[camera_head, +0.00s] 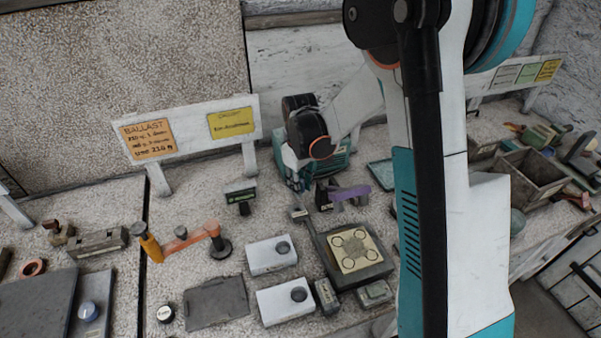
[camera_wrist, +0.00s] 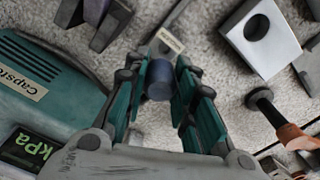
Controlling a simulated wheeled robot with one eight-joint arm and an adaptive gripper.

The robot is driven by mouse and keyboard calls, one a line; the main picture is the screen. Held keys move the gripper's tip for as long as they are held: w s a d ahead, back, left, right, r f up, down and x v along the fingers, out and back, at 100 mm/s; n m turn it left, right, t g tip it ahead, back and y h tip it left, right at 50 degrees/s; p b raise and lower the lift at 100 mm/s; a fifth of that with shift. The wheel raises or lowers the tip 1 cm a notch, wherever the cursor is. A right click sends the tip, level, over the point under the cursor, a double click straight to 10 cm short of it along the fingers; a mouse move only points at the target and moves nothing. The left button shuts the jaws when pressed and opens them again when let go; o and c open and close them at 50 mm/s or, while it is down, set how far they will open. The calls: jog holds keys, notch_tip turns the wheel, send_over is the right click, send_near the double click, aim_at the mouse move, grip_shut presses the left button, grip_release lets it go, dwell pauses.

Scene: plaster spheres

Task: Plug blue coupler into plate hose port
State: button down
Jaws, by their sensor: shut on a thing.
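My gripper (camera_wrist: 160,85) is shut on a blue cylinder, the blue coupler (camera_wrist: 160,80), held between its two teal fingers in the wrist view. Just beyond the coupler is a small grey block with a pale label (camera_wrist: 168,40), with a bar leading away from it. I cannot tell whether coupler and block touch. In the head view my gripper (camera_head: 296,180) points down behind this block (camera_head: 298,213), and the coupler cannot be made out. The bar joins a dark base carrying a yellowish plate (camera_head: 352,248) with several ringed holes. I cannot clearly make out a hose port.
A teal machine (camera_wrist: 45,75) stands close to my gripper. A dark clamp with a purple lever (camera_head: 348,194) is to the right of the block. A sign board (camera_head: 187,132) stands behind.

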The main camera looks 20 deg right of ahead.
jog(key=shift+s+a+f, duration=0.15)
jog(key=shift+a+f, duration=0.05)
jog(key=shift+a, duration=0.2)
jog(key=shift+f+b, duration=2.1)
jog(key=shift+f, duration=0.35)
jog(key=shift+f+b, duration=1.55)
jog(key=shift+b, duration=0.15)
dwell(0.5)
jog(key=c, duration=1.2)
grip_release()
jog(key=shift+c, duration=0.2)
jog(key=shift+r, duration=0.1)
jog(key=shift+r+p, duration=1.25)
jog(key=shift+r, duration=0.7)
